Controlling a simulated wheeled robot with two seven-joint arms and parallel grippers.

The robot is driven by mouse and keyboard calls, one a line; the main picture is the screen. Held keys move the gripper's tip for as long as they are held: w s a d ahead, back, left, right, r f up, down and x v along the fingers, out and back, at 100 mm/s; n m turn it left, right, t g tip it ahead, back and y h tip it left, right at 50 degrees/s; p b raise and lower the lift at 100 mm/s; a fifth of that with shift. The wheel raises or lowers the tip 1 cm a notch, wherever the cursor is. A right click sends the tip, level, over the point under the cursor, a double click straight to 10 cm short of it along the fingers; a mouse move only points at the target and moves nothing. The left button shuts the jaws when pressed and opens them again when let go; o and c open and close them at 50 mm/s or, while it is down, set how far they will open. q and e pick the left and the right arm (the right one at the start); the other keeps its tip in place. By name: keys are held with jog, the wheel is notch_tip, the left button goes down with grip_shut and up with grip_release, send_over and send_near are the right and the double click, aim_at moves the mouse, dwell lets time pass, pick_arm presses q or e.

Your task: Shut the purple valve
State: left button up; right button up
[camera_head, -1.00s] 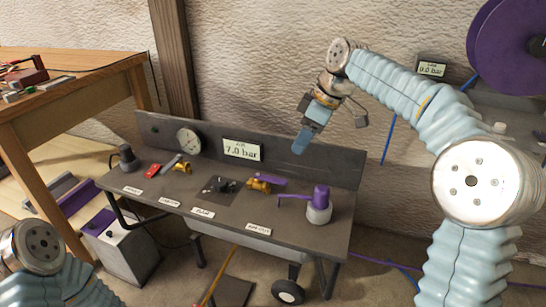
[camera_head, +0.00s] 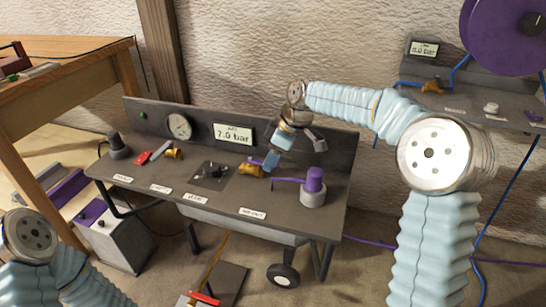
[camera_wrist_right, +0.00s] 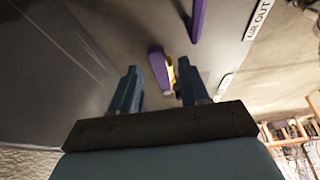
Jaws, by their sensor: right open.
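The purple valve is a brass body (camera_head: 249,170) with a purple lever handle (camera_head: 255,161) on the dark bench panel, below the 7.0 bar display. My right gripper (camera_head: 271,162) is close above it, pointing down, and hides part of the handle. In the right wrist view the purple handle (camera_wrist_right: 158,68) shows between the two open fingers (camera_wrist_right: 160,72), with yellow brass (camera_wrist_right: 170,70) beside it. I cannot tell whether a finger touches the handle. My left gripper is out of view; only my left arm shows at the lower left.
A purple-topped cylinder with a long purple lever (camera_head: 314,185) stands just right of the valve. A dark square plate with a knob (camera_head: 212,175) is to its left. A display (camera_head: 233,133), a gauge (camera_head: 179,126) and another brass fitting (camera_head: 174,153) are on the bench.

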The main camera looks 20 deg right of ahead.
grip_shut()
